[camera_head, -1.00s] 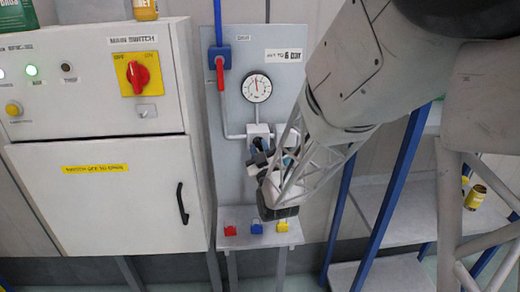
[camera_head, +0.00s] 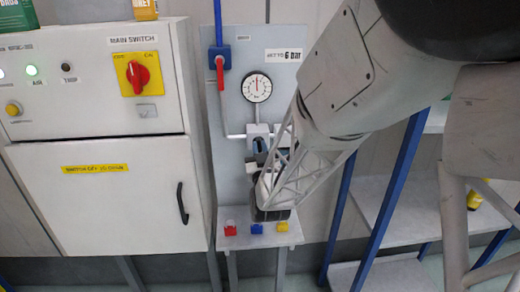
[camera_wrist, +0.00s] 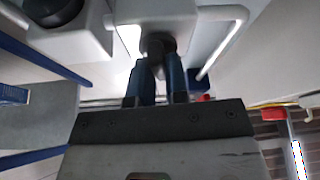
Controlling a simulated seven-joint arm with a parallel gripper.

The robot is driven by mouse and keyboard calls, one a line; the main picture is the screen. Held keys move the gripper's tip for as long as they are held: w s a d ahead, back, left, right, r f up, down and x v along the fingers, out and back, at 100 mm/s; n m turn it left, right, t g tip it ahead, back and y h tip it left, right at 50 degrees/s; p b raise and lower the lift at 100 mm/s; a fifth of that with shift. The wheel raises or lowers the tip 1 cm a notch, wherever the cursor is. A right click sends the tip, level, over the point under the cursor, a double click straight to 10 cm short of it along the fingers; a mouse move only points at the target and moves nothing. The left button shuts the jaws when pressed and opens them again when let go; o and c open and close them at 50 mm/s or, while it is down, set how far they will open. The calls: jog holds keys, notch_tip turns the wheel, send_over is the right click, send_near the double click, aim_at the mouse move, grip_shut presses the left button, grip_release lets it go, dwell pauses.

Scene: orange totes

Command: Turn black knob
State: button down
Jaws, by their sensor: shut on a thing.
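The black knob (camera_wrist: 158,43) shows in the wrist view under a pale block (camera_wrist: 155,12), between the tips of my gripper's two blue fingers. My gripper (camera_wrist: 158,68) is shut on it. In the head view my gripper (camera_head: 259,147) is in front of the panel, just below the round gauge (camera_head: 257,87), and the knob is hidden by the fingers and arm. The gauge needle points roughly upward. A label reading 6 bar (camera_head: 284,55) is to the upper right of the gauge.
A blue valve with a red lever (camera_head: 220,68) is at the panel's upper left. A cabinet (camera_head: 95,195) with a red main switch (camera_head: 137,77) stands to the left. Red, blue and yellow padlock-like items (camera_head: 257,229) sit on a small shelf below. Blue-posted shelving (camera_head: 390,195) is at the right.

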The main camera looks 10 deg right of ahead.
jog(key=shift+m+h, duration=0.9)
jog(key=shift+m, duration=0.7)
jog(key=shift+m+h, duration=0.9)
jog(key=shift+m, duration=0.7)
jog(key=c, duration=1.1)
grip_release()
jog(key=shift+v, duration=3.9)
jog(key=shift+w+r+g, duration=0.1)
jog(key=shift+r+g, duration=0.05)
jog(key=shift+g, duration=0.15)
